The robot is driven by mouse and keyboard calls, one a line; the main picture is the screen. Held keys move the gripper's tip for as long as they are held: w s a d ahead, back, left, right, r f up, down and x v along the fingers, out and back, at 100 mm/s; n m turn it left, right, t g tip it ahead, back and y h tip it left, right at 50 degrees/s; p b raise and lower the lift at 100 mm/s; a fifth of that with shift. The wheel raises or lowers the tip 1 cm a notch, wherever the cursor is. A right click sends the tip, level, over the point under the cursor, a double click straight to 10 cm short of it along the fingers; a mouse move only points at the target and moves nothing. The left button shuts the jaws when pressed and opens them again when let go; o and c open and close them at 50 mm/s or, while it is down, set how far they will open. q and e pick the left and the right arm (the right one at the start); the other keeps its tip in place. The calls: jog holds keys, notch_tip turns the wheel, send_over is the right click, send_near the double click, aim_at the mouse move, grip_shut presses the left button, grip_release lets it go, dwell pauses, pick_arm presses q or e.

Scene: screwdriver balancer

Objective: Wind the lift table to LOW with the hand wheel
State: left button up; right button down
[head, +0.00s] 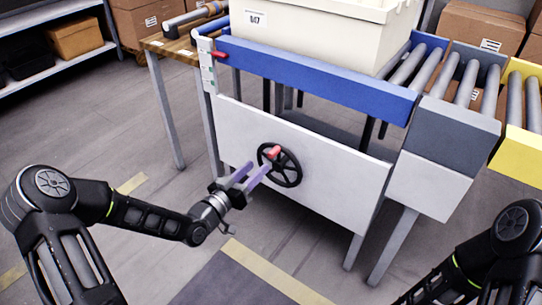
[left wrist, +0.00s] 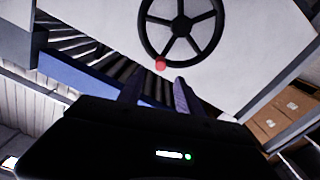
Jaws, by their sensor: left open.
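The black hand wheel (head: 281,166) with a red knob (head: 273,153) is mounted on the white front panel (head: 325,180) of the lift table. The knob sits at the wheel's upper left in the head view. The wheel (left wrist: 181,30) and knob (left wrist: 160,64) also show in the left wrist view. My left gripper (head: 254,175) is open, its purple fingers pointing at the wheel, apart from the knob as far as I can tell. The lift table's blue top frame (head: 320,82) carries a cream bin (head: 310,40). A red pointer (head: 220,55) sits near the top of the scale (head: 207,68). My right gripper is out of view.
A grey roller conveyor section (head: 455,125) and a yellow one (head: 520,150) stand at the right. A wooden table (head: 172,44) stands behind at the left. Cardboard boxes (head: 480,25) are at the back. The floor before the panel is clear.

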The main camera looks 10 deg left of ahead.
aim_at(269, 156)
pick_arm(q)
jog(key=b+x, duration=0.1)
jog(key=x, duration=0.6)
jog(key=shift+f+b, duration=0.1)
jog(key=shift+b, duration=0.2)
jog(key=shift+w, duration=0.4)
jog(key=shift+c, duration=0.4)
grip_shut()
dwell(0.4)
